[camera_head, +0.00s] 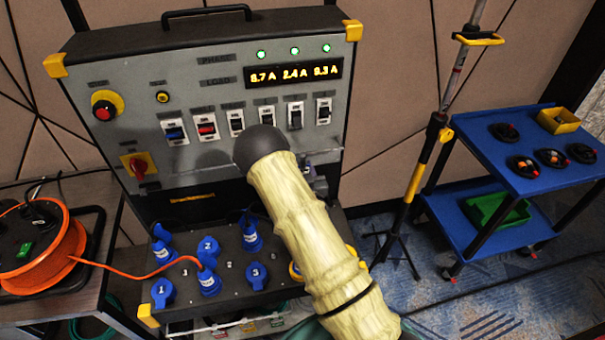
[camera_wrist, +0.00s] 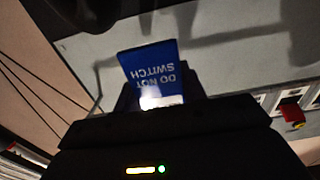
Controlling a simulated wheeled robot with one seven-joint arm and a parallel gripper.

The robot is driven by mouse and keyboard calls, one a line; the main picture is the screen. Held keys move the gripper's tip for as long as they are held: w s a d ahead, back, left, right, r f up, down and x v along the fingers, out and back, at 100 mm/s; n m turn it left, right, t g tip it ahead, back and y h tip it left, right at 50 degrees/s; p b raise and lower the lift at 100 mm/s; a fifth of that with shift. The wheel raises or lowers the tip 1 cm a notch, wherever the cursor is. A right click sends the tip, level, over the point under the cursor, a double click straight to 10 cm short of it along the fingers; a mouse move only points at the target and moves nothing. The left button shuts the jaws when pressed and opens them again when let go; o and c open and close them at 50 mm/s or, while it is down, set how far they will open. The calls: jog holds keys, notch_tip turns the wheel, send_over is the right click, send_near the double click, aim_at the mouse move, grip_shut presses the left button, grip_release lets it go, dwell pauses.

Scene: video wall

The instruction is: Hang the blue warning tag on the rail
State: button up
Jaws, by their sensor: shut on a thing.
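The blue warning tag (camera_wrist: 150,62) shows in the wrist view with white lettering, "DO NOT SWITCH", upside down in the picture. My gripper (camera_wrist: 160,98) is shut on its lower part, and the tag sticks out beyond the dark fingers. In the head view my pale-sleeved arm reaches up to the front of the grey switch panel (camera_head: 225,75), and its dark rounded joint hides part of the panel. The fingers and the tag cannot be made out there. I cannot identify the rail with certainty; a pale bar (camera_head: 196,331) with small coloured labels shows low beneath the sockets.
Blue plugs (camera_head: 208,282) and an orange cable stand on the socket box under the panel. A cable reel (camera_head: 38,245) is on the left. A tripod pole (camera_head: 425,150) and a blue cart (camera_head: 480,150) stand on the right. A red switch (camera_wrist: 292,112) shows right in the wrist view.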

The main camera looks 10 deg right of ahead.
jog(key=w, duration=0.1)
jog(key=w+f+b, duration=0.1)
jog(key=w, duration=0.1)
jog(key=shift+f, duration=0.2)
dwell(0.3)
jog(key=o, duration=1.1)
jog(key=shift+c, duration=0.2)
